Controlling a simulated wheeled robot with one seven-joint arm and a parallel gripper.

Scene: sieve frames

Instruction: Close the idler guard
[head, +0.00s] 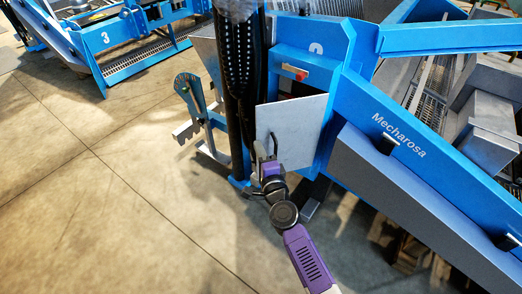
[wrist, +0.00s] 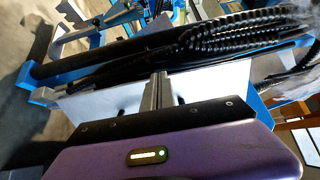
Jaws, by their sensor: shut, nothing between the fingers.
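The idler guard (head: 300,122) looks like a pale grey flat panel on the blue machine housing (head: 310,62) in the head view. A dark gap shows above its top edge, so it appears to stand away from the housing. My gripper (head: 267,146) is at the panel's lower left, in front of a small dark handle-like part. In the wrist view my gripper's fingers (wrist: 160,84) are together with nothing between them, close to the pale panel (wrist: 222,84). Whether they touch it cannot be told.
A black column with ribbed hoses (head: 240,85) stands just left of the panel; the hoses (wrist: 225,38) cross the wrist view. A red switch (head: 294,73) sits above the panel. A blue beam (head: 400,135) runs down to the right. The floor (head: 110,190) at left is clear.

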